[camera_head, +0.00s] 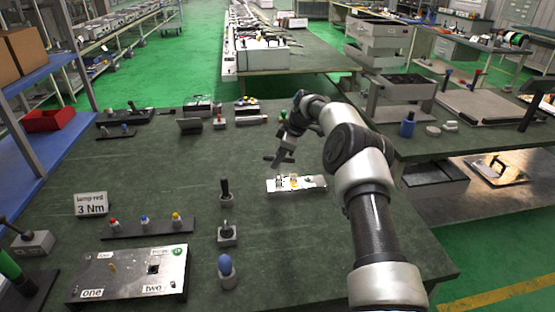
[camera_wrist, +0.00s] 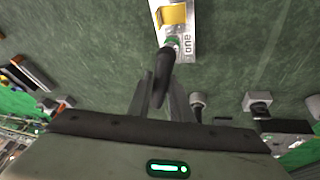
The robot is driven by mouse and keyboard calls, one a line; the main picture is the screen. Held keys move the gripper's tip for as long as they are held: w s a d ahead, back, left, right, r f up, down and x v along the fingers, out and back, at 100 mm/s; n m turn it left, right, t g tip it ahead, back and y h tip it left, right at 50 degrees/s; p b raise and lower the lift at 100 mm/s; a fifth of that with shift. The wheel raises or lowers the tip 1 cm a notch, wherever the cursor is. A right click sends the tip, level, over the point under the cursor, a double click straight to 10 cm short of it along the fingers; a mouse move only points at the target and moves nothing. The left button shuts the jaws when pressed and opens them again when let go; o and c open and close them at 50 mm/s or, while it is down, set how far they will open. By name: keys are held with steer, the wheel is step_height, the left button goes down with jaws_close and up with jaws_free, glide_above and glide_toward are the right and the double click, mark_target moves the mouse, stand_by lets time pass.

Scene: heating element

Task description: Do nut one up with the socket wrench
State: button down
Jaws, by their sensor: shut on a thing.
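My gripper (camera_head: 283,160) hangs above the middle of the green table, just behind a small silver plate (camera_head: 312,183). In the wrist view my gripper (camera_wrist: 160,98) is shut on a dark, slender tool, seemingly the socket wrench (camera_wrist: 163,68). The wrench's far end overlaps a small green part (camera_wrist: 171,42) on the plate (camera_wrist: 187,20), beside the word "one" (camera_wrist: 187,44). Nut one is not clearly visible there, and I cannot tell whether the wrench touches it. A yellow part (camera_wrist: 173,15) sits farther along the plate.
Several upright tools, including a black-handled one (camera_head: 225,190) and a blue-topped one (camera_head: 226,270), stand left of the plate. A larger panel (camera_head: 130,275) marked "one" and "two" lies front left. A "3 Nm" sign (camera_head: 91,204) stands behind it.

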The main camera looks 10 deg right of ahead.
steer(key=shift+f+b, duration=0.6)
steer(key=shift+f, duration=0.2)
steer(key=shift+m+t+h+b, duration=0.3)
steer(key=shift+m+b, duration=0.6)
steer(key=shift+m, duration=0.2)
steer(key=shift+w+m+h+b, duration=0.1)
steer(key=shift+m+h+b, duration=0.25)
steer(key=shift+m, duration=0.65)
steer(key=shift+t, duration=0.3)
steer(key=shift+m+b, duration=0.45)
steer(key=shift+m, duration=0.05)
steer(key=m+h, duration=0.1)
steer(key=m, duration=0.2)
steer(key=shift+d+h, duration=0.15)
steer(key=shift+h, duration=0.1)
steer(key=shift+t+b, duration=0.3)
